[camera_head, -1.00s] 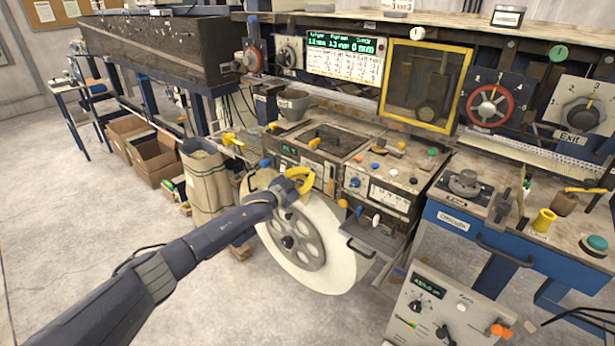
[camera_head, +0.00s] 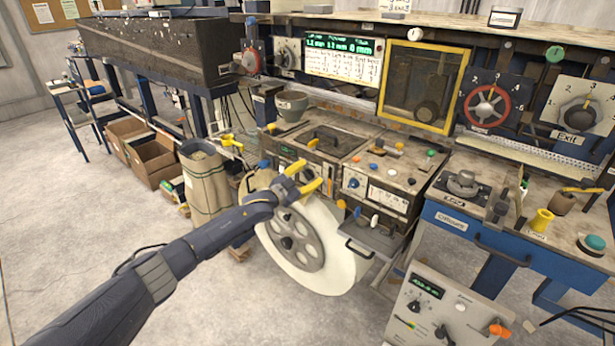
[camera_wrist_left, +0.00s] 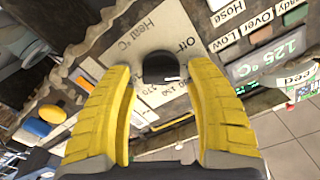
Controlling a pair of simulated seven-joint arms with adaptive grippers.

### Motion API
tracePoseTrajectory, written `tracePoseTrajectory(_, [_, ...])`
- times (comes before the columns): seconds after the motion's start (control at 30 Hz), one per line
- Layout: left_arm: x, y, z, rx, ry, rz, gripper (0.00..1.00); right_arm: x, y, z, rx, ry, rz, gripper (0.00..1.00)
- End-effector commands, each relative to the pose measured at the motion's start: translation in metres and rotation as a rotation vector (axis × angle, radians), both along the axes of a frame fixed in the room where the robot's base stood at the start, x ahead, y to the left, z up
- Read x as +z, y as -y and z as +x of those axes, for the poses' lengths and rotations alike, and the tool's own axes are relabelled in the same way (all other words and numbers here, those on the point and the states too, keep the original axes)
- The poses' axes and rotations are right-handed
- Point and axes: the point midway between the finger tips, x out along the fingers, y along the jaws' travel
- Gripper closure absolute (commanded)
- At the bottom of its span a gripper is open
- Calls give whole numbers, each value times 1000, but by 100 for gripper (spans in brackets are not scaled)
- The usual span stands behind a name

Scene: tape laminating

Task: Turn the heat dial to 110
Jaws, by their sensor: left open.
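The heat dial (camera_wrist_left: 160,68) is a black knob on a pale plate (camera_wrist_left: 116,48) marked "Heat °C", with "Off" and printed numbers. In the left wrist view it sits between the two yellow fingertips of my left gripper (camera_wrist_left: 158,74). The fingers are open, one on each side, with a visible gap to the knob. A display (camera_wrist_left: 270,62) beside the plate reads 125 °C. I cannot tell which number the dial points to. In the head view my left gripper (camera_head: 312,179) is at the machine's front panel and covers the dial.
A large white roll (camera_head: 345,262) hangs just below my left gripper. A panel with blue and white knobs (camera_head: 375,195) is right of it. A blue knob (camera_wrist_left: 31,128) and an orange knob (camera_wrist_left: 52,113) show in the left wrist view. A sack (camera_head: 203,185) stands left.

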Motion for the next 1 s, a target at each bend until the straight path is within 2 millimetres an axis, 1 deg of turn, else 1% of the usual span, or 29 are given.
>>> tracePoseTrajectory(0.33, [-5,-5,-1,6,-6,6,43,0,0,0,0,0,0,100])
tracePoseTrajectory(0.47, [-7,-10,-7,6,-8,7,43,0,-1,0,-1,0,1,100])
tracePoseTrajectory(0.67, [-6,-24,-27,6,-7,6,43,0,-1,0,-1,1,1,100])
tracePoseTrajectory(1.0, [-5,-54,-70,4,-5,5,43,0,-2,0,-1,1,1,100])
